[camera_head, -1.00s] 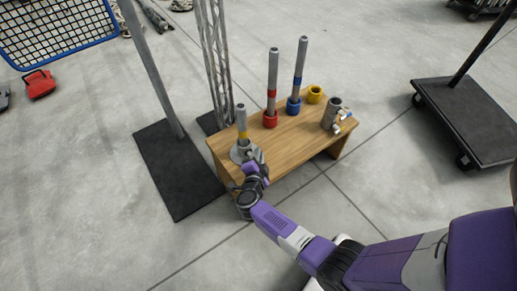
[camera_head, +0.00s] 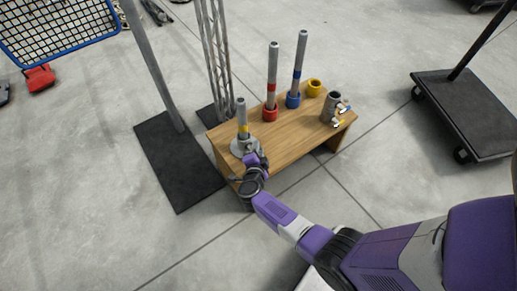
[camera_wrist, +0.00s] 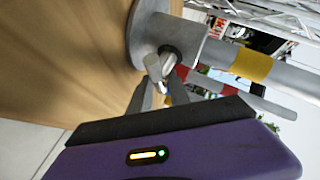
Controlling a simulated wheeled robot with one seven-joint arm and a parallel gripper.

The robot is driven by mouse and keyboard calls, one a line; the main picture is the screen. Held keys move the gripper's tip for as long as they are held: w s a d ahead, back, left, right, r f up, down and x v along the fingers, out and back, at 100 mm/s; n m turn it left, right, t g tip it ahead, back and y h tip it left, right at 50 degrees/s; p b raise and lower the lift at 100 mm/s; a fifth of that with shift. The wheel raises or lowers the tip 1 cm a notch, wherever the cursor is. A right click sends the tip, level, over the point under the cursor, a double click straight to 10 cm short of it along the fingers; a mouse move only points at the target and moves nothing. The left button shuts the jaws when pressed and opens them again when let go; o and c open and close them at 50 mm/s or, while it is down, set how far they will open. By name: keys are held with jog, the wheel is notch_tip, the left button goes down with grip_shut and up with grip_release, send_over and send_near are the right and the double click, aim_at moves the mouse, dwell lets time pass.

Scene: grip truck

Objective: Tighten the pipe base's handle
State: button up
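The pipe base (camera_head: 238,149) is a grey round flange with a collar at the near left end of the wooden table. A grey pipe with a yellow band (camera_head: 241,110) stands upright in it. In the wrist view the base (camera_wrist: 138,30) fills the top middle, with the yellow-banded pipe (camera_wrist: 252,64) running right. Its small silver handle (camera_wrist: 154,68) sticks out of the collar toward my gripper (camera_wrist: 160,88). My grey fingers lie on either side of the handle's outer end; whether they press on it I cannot tell. In the head view my gripper (camera_head: 252,160) is at the collar's near side, hiding the handle.
The wooden table (camera_head: 285,140) also bears a red-based pipe (camera_head: 271,80), a blue-based pipe (camera_head: 298,70), a yellow ring (camera_head: 314,88) and a grey fitting with handles (camera_head: 331,106). A black plate with a post (camera_head: 175,165) stands left. A black cart (camera_head: 465,115) stands right.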

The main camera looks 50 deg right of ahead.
jog(key=p+v, duration=0.3)
jog(key=v, duration=0.3)
jog(key=shift+a+r+p, duration=0.1)
jog(key=shift+r+p, duration=0.1)
jog(key=shift+p, duration=0.2)
jog(key=shift+s+a+r, duration=0.1)
jog(key=shift+s+a, duration=0.35)
jog(key=shift+a, duration=0.15)
